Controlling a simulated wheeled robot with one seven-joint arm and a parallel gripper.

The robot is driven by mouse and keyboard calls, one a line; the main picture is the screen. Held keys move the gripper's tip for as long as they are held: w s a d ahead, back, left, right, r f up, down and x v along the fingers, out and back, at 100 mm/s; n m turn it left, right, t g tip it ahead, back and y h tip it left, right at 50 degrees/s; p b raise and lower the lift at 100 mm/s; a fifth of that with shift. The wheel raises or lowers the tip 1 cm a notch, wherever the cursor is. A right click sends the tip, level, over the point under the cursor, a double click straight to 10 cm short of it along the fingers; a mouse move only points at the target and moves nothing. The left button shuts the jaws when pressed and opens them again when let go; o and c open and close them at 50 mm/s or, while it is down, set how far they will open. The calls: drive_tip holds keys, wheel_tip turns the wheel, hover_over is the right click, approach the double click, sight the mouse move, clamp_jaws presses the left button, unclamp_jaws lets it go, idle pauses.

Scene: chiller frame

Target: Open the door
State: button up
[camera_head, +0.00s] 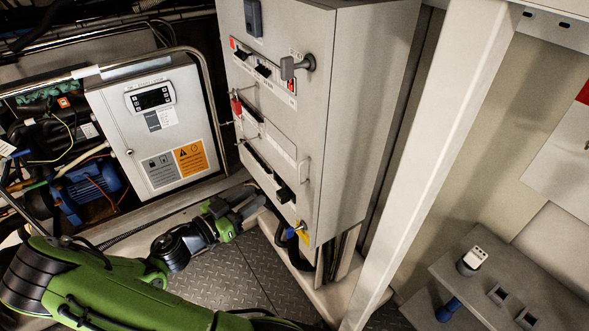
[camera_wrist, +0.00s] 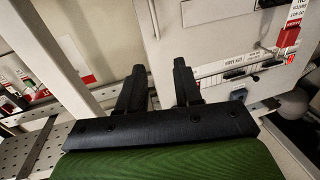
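A tall grey cabinet (camera_head: 345,110) stands in the middle of the head view. Its front door (camera_head: 262,100) looks shut and carries switches, labels and a grey turn handle (camera_head: 297,66) near its right edge. A smaller white control box (camera_head: 158,130) with a display stands to the left, its front shut. My gripper (camera_head: 245,203) is low, in front of the cabinet's lower left part and apart from the turn handle. In the wrist view my gripper (camera_wrist: 157,70) has its two black fingers apart, with nothing seen between them but a pale panel behind.
A white frame post (camera_head: 420,150) rises right of the cabinet. A grey stepped block (camera_head: 490,290) with a plug-like part stands at the lower right. Pipes and a blue motor (camera_head: 92,185) crowd the left. Open tread-plate floor (camera_head: 220,275) lies below my gripper.

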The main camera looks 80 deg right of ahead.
drive_tip(key=p+x, duration=0.1)
drive_tip(key=x, duration=1.4)
drive_tip(key=shift+s+a, duration=0.1)
clamp_jaws()
